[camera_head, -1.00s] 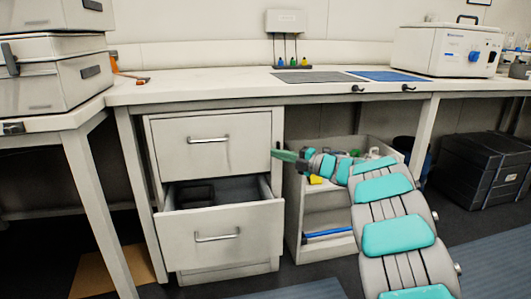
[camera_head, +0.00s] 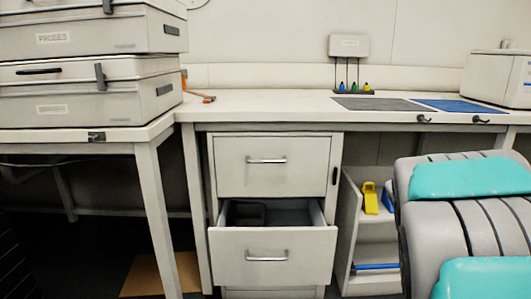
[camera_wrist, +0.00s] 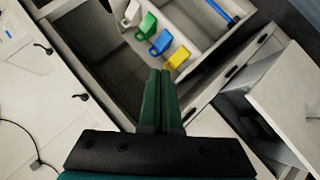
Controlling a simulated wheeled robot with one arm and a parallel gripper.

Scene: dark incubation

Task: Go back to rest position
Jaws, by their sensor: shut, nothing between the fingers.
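My gripper (camera_wrist: 160,98) shows in the wrist view with its two green fingers pressed together and nothing between them. In the head view the gripper is out of the picture, and only a grey arm link of mine with teal pads shows at the lower right.
The lower drawer (camera_head: 264,254) stands open with a dark tray (camera_head: 247,213) inside; the upper drawer (camera_head: 272,165) is shut. The shelf unit (camera_head: 347,228) holds a yellow item (camera_head: 370,197) and a blue bar (camera_head: 376,267). The bench top (camera_head: 260,107) is above, with stacked cases (camera_head: 85,95) at left.

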